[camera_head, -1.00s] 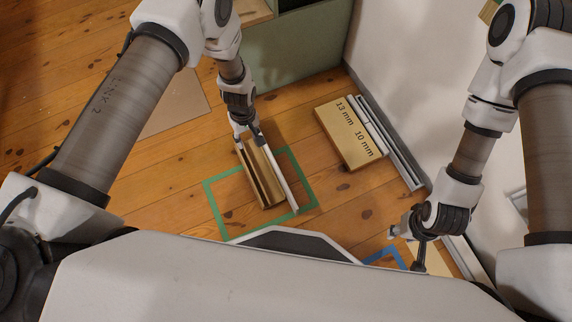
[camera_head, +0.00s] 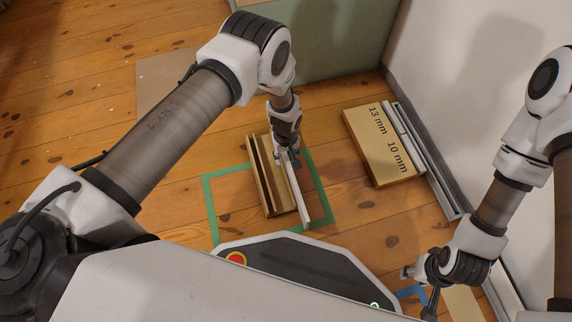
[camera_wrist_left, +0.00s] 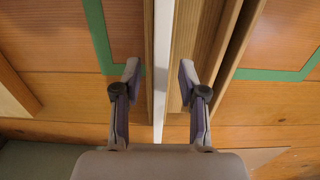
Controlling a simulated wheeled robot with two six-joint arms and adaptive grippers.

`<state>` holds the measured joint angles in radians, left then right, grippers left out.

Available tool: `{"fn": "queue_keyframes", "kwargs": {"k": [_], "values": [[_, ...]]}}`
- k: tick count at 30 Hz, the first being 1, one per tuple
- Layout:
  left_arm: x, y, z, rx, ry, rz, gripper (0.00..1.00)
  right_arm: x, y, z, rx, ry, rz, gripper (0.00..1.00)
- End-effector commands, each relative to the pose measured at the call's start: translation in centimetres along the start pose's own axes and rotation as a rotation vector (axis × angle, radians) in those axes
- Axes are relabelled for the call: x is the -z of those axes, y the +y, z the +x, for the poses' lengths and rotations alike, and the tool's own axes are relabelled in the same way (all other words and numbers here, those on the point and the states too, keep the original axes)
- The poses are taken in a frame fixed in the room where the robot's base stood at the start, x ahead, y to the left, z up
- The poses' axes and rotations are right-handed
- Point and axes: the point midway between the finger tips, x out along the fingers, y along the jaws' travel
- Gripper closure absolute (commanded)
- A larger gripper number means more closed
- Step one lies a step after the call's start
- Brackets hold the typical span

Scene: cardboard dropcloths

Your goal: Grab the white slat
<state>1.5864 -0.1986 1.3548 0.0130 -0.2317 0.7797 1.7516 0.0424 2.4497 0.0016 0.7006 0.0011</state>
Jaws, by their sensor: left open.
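The white slat (camera_head: 300,197) stands out as a thin pale strip along the right side of the wooden slats (camera_head: 264,180), inside the green tape outline. In the left wrist view the white slat (camera_wrist_left: 163,50) runs upright between the two fingers. My left gripper (camera_head: 287,158) is over the far part of the slat. In the wrist view its jaws (camera_wrist_left: 160,78) are open, one finger on each side of the slat, with gaps showing. My right gripper (camera_head: 418,292) is low at the right, its fingers spread and empty, away from the slat.
A board marked 13 mm and 10 mm (camera_head: 383,148) lies to the right, with several grey-white strips (camera_head: 425,160) beside it along the white wall. A green panel (camera_head: 340,45) stands at the back. Blue tape (camera_head: 412,291) shows near my right gripper.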

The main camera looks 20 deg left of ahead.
Motion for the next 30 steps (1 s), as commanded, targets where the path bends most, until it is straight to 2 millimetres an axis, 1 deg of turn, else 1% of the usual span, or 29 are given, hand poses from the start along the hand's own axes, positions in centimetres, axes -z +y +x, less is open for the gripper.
{"fn": "queue_keyframes", "kwargs": {"k": [4,5,6,8,9,21,23,30], "values": [[0.1,0.0,-0.2,-0.001,0.001,0.0,0.58,0.1,0.0,-0.2,0.0,0.002,0.001,0.6],[0.1,0.0,-0.2,0.0,0.001,0.0,0.62,0.1,0.0,-0.2,0.0,0.002,0.001,0.6],[0.0,0.0,-0.2,0.0,0.001,0.0,0.76,0.1,0.0,-0.2,0.0,0.002,0.0,0.6],[0.0,0.0,-0.2,0.0,0.001,0.0,0.97,0.1,0.0,-0.2,0.0,0.002,0.0,0.6],[0.0,0.0,-0.2,0.0,0.001,0.0,1.0,0.1,0.0,-0.2,0.0,0.001,0.0,0.6],[0.1,0.0,-0.3,0.0,0.001,-0.001,1.0,0.0,0.0,-0.3,0.0,0.001,0.0,0.6],[0.1,-0.1,-0.6,0.0,0.0,-0.001,1.0,0.0,0.0,-0.6,0.0,0.0,0.0,0.6],[0.4,-0.8,-2.5,0.0,0.0,-0.003,1.0,-0.1,0.0,-2.3,0.0,-0.002,-0.003,0.6]]}}
